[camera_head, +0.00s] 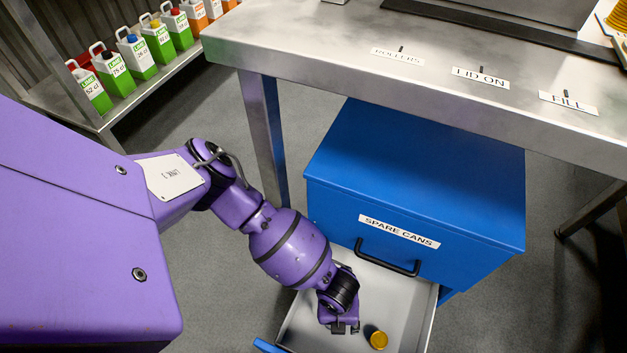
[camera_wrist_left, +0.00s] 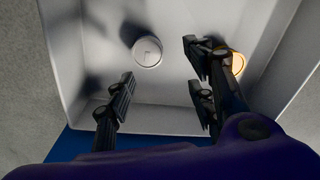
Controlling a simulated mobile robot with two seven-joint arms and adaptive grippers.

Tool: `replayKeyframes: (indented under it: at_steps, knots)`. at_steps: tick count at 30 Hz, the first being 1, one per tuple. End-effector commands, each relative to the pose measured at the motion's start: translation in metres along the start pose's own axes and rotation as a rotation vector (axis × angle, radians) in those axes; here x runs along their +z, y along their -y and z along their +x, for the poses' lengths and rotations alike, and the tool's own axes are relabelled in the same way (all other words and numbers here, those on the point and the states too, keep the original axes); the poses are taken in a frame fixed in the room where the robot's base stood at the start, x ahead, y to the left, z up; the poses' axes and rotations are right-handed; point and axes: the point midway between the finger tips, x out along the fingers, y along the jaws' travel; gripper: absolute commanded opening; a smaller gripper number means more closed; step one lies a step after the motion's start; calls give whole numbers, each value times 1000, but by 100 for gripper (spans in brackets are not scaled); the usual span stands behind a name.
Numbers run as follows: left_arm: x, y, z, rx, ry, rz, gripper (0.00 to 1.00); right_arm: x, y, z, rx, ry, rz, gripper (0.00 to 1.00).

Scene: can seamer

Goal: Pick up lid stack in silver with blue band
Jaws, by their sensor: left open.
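My left gripper (camera_head: 342,328) reaches down into the open drawer in the head view. In the left wrist view the gripper (camera_wrist_left: 160,88) is open, its fingers spread apart with nothing between them. A round silver-white piece (camera_wrist_left: 147,52) with a small dark mark on top lies on the drawer floor, ahead of the gap between the fingers and apart from them. No blue band shows on it from above. In the head view I cannot see this piece. My right gripper is not in view.
A gold round can or lid stack (camera_head: 378,338) lies in the drawer, right of the gripper; in the wrist view a finger partly covers it (camera_wrist_left: 238,64). The drawer (camera_head: 420,318) belongs to a blue "SPARE CANS" cabinet (camera_head: 420,185) under a metal table (camera_head: 340,50). Drawer walls stand close around.

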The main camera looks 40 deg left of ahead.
Motion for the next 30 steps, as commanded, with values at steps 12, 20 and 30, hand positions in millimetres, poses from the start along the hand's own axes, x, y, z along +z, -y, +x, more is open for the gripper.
replayKeyframes:
  at_steps: [12,20,30]
  knots:
    - [8,-21,28,74,8,153,50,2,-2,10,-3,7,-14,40]
    - [13,-18,58,72,7,154,50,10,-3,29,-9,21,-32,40]
    - [14,-19,77,70,9,151,50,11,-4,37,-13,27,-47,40]
